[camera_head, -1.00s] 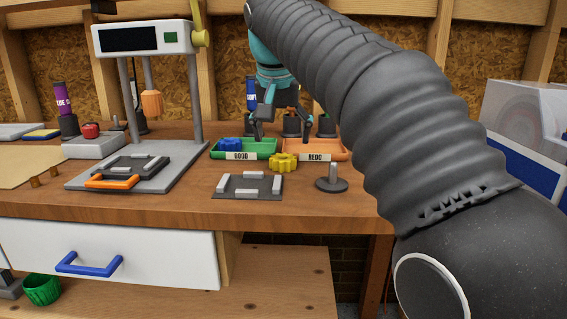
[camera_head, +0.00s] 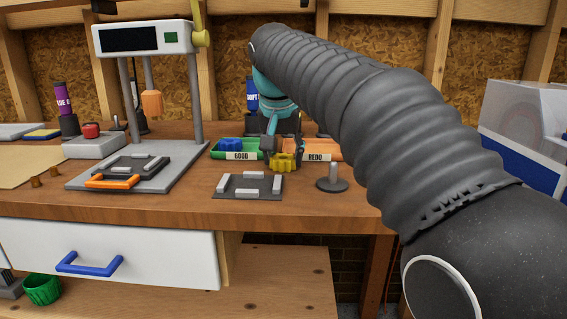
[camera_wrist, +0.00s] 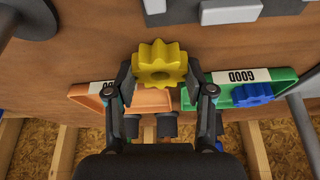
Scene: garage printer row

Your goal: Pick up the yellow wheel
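The yellow wheel (camera_head: 283,163), a toothed gear shape, lies on the wooden bench in front of the green and orange trays. It shows large at the middle in the wrist view (camera_wrist: 160,63). My gripper (camera_head: 283,158) is down at the wheel, with one finger on each side of it. In the wrist view, the fingers of my gripper (camera_wrist: 159,68) stand apart close beside the teeth. I cannot tell whether they touch it.
Behind are the green GOOD tray (camera_head: 264,150) with a blue wheel (camera_head: 230,144), and the orange REDO tray (camera_head: 328,150). In front lie a dark plate with grey blocks (camera_head: 248,187) and a grey peg stand (camera_head: 332,180). A printer (camera_head: 143,38) stands left.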

